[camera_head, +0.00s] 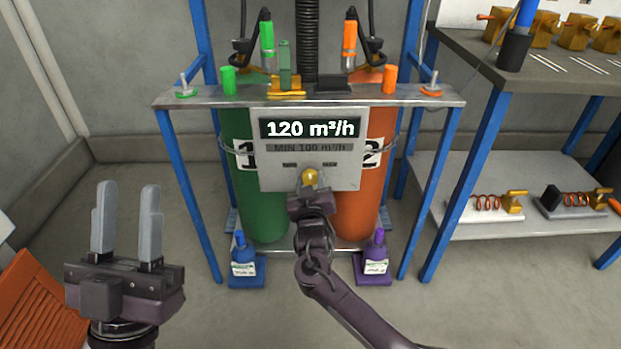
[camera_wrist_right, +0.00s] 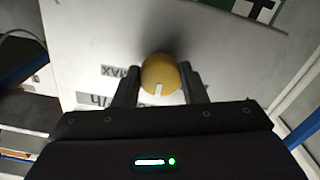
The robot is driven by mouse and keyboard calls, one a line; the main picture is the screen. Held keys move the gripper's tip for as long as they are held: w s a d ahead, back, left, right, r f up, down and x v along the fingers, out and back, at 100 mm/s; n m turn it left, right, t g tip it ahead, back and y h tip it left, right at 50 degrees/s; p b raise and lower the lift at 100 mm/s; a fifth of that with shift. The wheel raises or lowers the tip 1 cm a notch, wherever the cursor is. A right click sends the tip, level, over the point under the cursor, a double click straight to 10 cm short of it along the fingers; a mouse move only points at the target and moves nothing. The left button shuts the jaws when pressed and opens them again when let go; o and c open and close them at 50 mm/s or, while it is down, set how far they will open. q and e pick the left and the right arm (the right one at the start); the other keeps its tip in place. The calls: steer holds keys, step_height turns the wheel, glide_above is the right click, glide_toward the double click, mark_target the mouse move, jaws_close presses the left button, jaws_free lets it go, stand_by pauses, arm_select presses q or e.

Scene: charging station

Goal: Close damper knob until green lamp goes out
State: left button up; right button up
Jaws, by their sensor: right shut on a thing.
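The damper knob (camera_head: 310,177) is yellow and sits low on a grey panel (camera_head: 275,178). The panel's display (camera_head: 310,128) reads 120 m³/h, with "MIN 100 m³/h" below it. My right gripper (camera_head: 309,189) is shut on the knob. In the right wrist view the knob (camera_wrist_right: 159,74) sits between the two fingers (camera_wrist_right: 159,87), its white mark towards the gripper. A small green light (camera_wrist_right: 172,161) glows on my right gripper's own body. I cannot make out a lit green lamp on the panel. My left gripper (camera_head: 126,220) is open and empty at the lower left.
A green cylinder (camera_head: 257,205) and an orange cylinder (camera_head: 370,200) stand behind the panel in a blue-legged frame. Blue (camera_head: 243,265) and purple (camera_head: 376,262) bottles stand at its foot. A workbench (camera_head: 555,70) is at right; an orange slatted object (camera_head: 40,305) is at lower left.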

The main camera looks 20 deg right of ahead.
mark_target(310, 181)
arm_select(q)
steer(key=w+f+g, duration=0.1)
steer(key=w+d+f+y, duration=0.1)
steer(key=f, duration=0.1)
steer(key=shift+g, duration=0.4)
arm_select(e)
steer(key=o, duration=1)
steer(key=shift+c, duration=0.2)
arm_select(q)
steer(key=shift+w, duration=0.1)
arm_select(e)
steer(key=shift+s, duration=0.1)
steer(key=p+v, duration=0.1)
steer(key=v, duration=0.2)
steer(key=shift+s+a+p, duration=0.15)
steer(key=shift+s+p, duration=0.15)
steer(key=shift+p, duration=0.05)
arm_select(q)
step_height(310, 181, down, 17)
steer(key=w+d+g+y+p, duration=0.1)
steer(key=g+y, duration=0.3)
steer(key=g, duration=0.5)
steer(key=shift+w+d+f, duration=0.2)
steer(key=shift+w+d, duration=0.3)
steer(key=shift+d, duration=0.05)
arm_select(e)
steer(key=shift+v, duration=2)
